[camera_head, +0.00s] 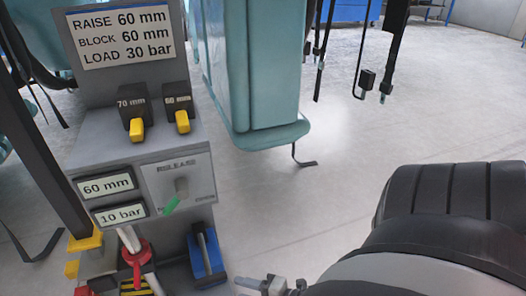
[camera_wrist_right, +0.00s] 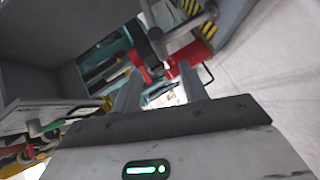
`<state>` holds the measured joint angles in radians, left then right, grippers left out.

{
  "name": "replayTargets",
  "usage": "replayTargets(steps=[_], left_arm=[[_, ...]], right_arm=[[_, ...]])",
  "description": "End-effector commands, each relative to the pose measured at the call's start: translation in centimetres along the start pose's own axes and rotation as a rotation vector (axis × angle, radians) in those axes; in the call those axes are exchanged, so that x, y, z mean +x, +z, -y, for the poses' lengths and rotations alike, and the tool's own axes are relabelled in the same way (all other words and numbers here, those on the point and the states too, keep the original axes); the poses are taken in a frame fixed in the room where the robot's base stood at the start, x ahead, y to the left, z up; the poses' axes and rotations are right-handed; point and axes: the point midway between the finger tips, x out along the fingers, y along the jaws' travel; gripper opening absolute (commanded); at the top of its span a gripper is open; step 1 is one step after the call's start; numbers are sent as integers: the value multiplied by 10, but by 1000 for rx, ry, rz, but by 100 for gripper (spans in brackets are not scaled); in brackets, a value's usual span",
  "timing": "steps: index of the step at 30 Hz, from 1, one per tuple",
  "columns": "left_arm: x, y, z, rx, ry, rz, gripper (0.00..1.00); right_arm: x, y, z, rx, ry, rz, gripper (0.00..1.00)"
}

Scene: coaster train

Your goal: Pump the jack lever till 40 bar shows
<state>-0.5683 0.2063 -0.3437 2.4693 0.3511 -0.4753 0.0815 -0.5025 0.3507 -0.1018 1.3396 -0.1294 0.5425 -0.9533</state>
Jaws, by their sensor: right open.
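The jack stand's panel (camera_head: 120,165) is at the left in the head view. Its lower readout (camera_head: 122,213) shows 10 bar and the upper readout (camera_head: 106,185) shows 60 mm. Low on the stand are a red part with a pale rod (camera_head: 130,238) and a blue holder (camera_head: 207,262) with a grey bar. I cannot tell which is the jack lever. My right gripper (camera_head: 272,286) is at the bottom edge, right of the stand. In the wrist view its fingers (camera_wrist_right: 160,88) are apart, facing red parts and a grey cylindrical bar (camera_wrist_right: 190,32).
A sign (camera_head: 122,36) reads raise 60 mm, block 60 mm, load 30 bar. Blocks marked 70 mm (camera_head: 134,103) and 60 mm (camera_head: 178,105) sit on the stand's shelf. A teal column (camera_head: 255,70) stands behind.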

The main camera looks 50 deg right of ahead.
Motion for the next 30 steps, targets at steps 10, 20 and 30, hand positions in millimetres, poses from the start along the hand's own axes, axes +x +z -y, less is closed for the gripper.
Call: replayTargets(steps=[10,20,30], left_arm=[[-2,2,4,55,-33,36,36],[-2,3,5,59,-35,37,36],[-2,3,5,59,-35,37,36]], right_arm=[[-44,0,0,1,0,1,43],[-46,0,1,1,0,0,43],[-46,0,1,1,0,1,43]])
